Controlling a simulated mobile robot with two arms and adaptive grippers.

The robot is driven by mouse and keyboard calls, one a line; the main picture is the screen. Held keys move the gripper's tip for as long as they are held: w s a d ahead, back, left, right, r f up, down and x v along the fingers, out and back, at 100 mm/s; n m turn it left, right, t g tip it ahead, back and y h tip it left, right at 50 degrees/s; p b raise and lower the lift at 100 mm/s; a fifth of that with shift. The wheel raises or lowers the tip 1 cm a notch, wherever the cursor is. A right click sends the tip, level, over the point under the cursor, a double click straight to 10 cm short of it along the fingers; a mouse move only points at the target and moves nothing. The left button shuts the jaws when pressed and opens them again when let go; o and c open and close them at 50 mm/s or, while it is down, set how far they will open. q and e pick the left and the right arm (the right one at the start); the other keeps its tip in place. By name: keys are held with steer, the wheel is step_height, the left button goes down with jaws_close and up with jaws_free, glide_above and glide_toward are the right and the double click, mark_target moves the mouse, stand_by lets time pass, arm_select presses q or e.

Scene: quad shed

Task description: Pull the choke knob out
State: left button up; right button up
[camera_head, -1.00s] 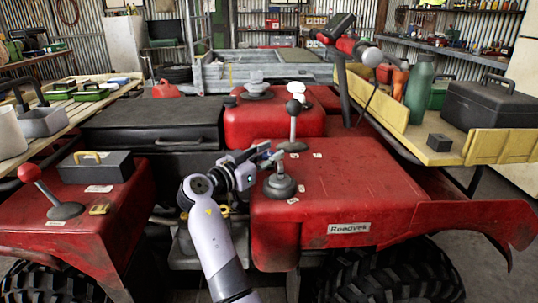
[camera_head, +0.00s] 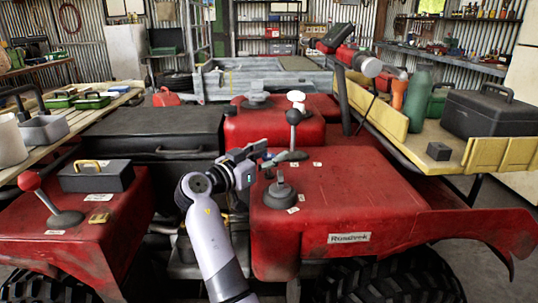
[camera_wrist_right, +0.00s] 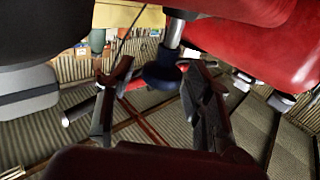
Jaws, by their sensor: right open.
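A lever with a dark ball knob (camera_head: 294,117) on a pale shaft stands upright on the red bodywork. No readable label shows that it is the choke. My right gripper (camera_head: 270,157) is open beside this lever, left of its shaft and below the ball. In the right wrist view, which is upside down, a dark knob (camera_wrist_right: 162,75) on a metal shaft sits between the two spread fingers (camera_wrist_right: 160,88), with a gap on each side. A grey round cap (camera_head: 280,192) sits on the red body just below the gripper. The left gripper is out of view.
A white knob (camera_head: 296,97) stands behind the lever. A red-ball lever (camera_head: 38,190) and a grey box with a yellow handle (camera_head: 95,176) are on the left fender. A yellow-edged shelf (camera_head: 465,152) with a toolbox (camera_head: 490,112) is at right.

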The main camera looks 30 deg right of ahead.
mark_target(269, 155)
step_height(269, 155, up, 10)
stand_by(0.6)
steer(key=shift+f, duration=0.1)
stand_by(0.4)
